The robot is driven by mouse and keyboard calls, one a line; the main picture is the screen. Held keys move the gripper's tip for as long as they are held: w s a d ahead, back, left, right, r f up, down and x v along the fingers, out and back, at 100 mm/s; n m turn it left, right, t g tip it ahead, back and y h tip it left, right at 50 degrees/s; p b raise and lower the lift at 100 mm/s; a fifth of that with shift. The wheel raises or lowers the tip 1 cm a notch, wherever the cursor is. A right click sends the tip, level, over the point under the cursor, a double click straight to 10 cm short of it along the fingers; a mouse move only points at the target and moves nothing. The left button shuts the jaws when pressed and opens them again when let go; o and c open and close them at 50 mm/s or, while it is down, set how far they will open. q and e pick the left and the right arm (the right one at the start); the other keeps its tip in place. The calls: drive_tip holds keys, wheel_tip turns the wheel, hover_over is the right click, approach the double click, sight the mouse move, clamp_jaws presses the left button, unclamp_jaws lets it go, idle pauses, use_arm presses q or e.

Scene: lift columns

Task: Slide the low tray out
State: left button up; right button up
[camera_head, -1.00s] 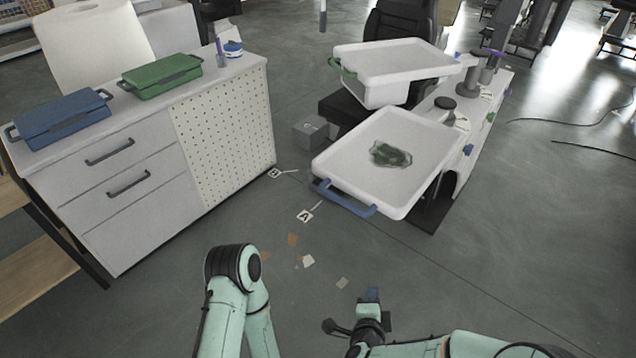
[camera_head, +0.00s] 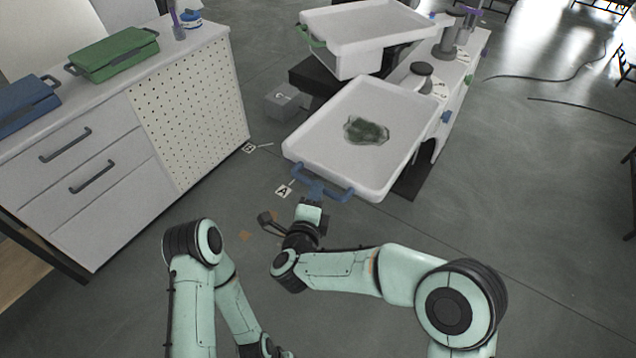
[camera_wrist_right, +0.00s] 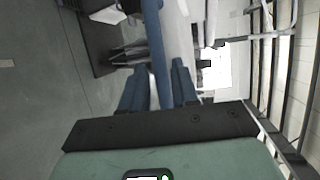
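The low tray (camera_head: 309,158) is a white bin with a blue bar handle (camera_head: 335,190) on its near side. A dark green bundle in clear wrap (camera_head: 366,130) lies in it. My right gripper (camera_head: 315,190) is at the left part of this handle. In the right wrist view, the blue handle bar (camera_wrist_right: 154,45) runs between the two blue fingers (camera_wrist_right: 158,85), with a narrow gap beside it; the fingers look open around it. Contact is not clear. My left arm's wrist shows at the bottom edge; its fingers are out of view.
A higher white tray (camera_head: 350,60) with a green handle (camera_head: 308,36) stands behind. A drawer cabinet (camera_head: 190,120) with blue (camera_head: 25,105) and green (camera_head: 115,55) cases is at left. Floor labels A (camera_head: 284,191) and B (camera_head: 249,148) lie between. The floor at right is mostly clear.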

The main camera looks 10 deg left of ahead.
drive_tip(key=shift+w+a+f+p, duration=0.1)
drive_tip(key=shift+w+f+p, duration=0.1)
drive_tip(key=shift+w, duration=0.75)
drive_tip(key=shift+w+f+p, duration=0.1)
drive_tip(key=shift+w+f, duration=0.1)
drive_tip(key=shift+w, duration=0.7)
use_arm(q)
drive_tip(key=shift+w+r, duration=0.2)
drive_tip(key=shift+r, duration=0.25)
